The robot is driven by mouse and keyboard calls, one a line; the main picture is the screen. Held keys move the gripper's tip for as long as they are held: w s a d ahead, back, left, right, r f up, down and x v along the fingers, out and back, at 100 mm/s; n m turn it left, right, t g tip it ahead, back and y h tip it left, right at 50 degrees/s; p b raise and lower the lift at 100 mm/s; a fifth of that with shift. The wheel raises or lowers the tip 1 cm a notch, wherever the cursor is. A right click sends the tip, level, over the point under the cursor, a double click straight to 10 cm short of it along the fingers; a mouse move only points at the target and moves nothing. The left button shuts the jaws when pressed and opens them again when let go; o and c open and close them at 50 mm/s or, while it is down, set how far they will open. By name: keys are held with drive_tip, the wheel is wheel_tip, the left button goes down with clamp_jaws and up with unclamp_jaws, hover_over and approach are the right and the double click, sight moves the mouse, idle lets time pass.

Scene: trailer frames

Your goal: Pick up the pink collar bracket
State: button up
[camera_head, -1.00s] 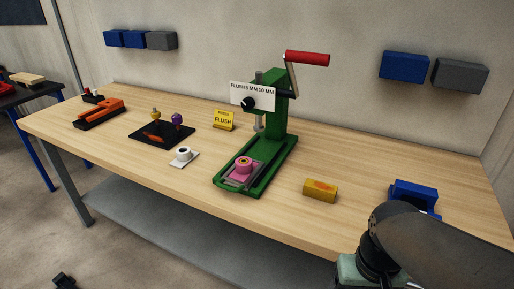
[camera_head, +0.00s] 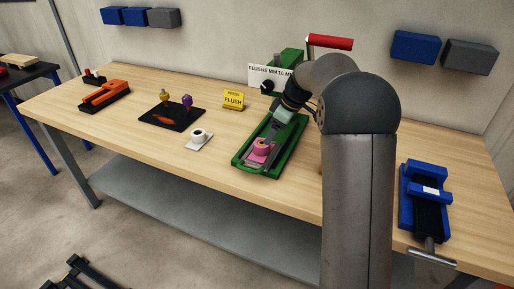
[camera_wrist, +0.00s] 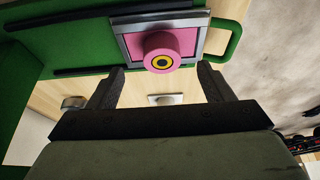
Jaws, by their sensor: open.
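The pink collar bracket (camera_head: 261,150) sits on the green press base (camera_head: 243,155), inside a grey frame near the press's front end. In the wrist view the bracket (camera_wrist: 160,52) shows a pink flat plate and a round pink collar with a yellow ring and dark centre. My gripper (camera_wrist: 160,78) is open and empty, with its two dark fingers spread to either side below the collar in the picture. The fingers do not visibly touch the bracket. In the head view my arm reaches over the press, and the fingertips are hard to make out near the bracket.
The green press stands behind with its red handle (camera_head: 330,42) and a label plate (camera_head: 268,75). A white cup-like part on a plate (camera_head: 199,137) lies to the left, beside a black tray (camera_head: 170,118) and a yellow sign (camera_head: 233,98). A blue vise (camera_head: 410,205) stands at right.

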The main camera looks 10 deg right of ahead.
sight(262, 148)
drive_tip(key=shift+x, duration=1.1)
drive_tip(key=shift+a+p+x, duration=0.2)
drive_tip(key=shift+p+x, duration=0.3)
drive_tip(key=shift+x, duration=0.9)
drive_tip(key=shift+a+p+x, duration=0.15)
drive_tip(key=shift+p+x, duration=0.35)
drive_tip(key=shift+x, duration=0.85)
drive_tip(key=shift+w+r, duration=0.1)
drive_tip(key=shift+r, duration=0.05)
drive_tip(key=c, duration=1.4)
drive_tip(key=shift+r, duration=0.1)
